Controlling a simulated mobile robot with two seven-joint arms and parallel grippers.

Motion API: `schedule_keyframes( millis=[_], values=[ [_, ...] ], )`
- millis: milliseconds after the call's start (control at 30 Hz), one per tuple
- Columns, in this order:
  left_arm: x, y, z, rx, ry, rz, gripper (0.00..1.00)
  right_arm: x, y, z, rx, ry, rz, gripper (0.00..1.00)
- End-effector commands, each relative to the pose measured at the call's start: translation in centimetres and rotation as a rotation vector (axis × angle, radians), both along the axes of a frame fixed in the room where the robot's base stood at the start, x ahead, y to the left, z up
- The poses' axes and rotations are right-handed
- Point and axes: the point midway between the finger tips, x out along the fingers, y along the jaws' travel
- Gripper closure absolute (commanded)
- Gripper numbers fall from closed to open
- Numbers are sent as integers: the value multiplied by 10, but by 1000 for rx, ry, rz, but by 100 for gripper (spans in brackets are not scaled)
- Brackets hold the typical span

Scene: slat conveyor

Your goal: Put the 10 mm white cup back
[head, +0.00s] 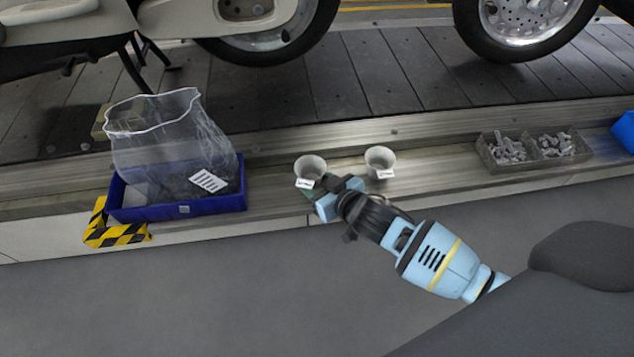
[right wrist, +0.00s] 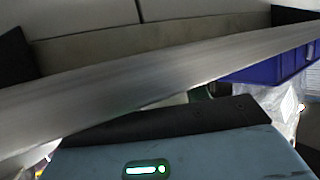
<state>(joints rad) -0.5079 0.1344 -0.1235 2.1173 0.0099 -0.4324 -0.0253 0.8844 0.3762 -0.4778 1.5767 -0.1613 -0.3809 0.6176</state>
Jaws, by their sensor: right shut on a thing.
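Two white cups with small labels stand on the ledge along the conveyor in the head view: a left one (head: 311,164) and a right one (head: 380,161). The label print is too small to read, so I cannot tell which is the 10 mm one. My right gripper (head: 322,189) is at the near side of the left cup and shut on it; the fingertips are mostly hidden by the gripper body. The cup looks upright, and I cannot tell whether it touches the ledge. In the right wrist view the gripper's blue body fills the bottom. My left gripper is not in view.
A blue bin (head: 180,212) with a clear bag (head: 165,135) stands left on the ledge, beside yellow-black tape (head: 112,234). A grey two-part tray (head: 500,168) of metal parts is at right, with a blue bin edge (head: 625,130) beyond. Motorcycle wheels stand behind on the slats.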

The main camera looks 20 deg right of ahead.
Motion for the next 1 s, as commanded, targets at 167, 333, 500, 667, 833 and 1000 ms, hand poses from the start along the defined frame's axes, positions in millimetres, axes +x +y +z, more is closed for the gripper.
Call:
schedule_keyframes(
  millis=[167, 333, 500, 667, 833, 1000],
  values=[
    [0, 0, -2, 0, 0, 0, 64, 0, 0, -5, 2, 0, 0, 76],
    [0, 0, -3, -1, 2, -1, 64, -1, 1, -10, 3, 3, 0, 76],
    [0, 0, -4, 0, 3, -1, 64, -2, 0, -16, 0, 8, -1, 76],
    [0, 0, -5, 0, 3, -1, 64, -3, 0, -18, -1, 14, -2, 40],
    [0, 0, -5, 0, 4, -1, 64, -4, 1, -20, -1, 17, -1, 32],
    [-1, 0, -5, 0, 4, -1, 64, -4, 1, -20, 0, 18, 0, 32]
  ],
)
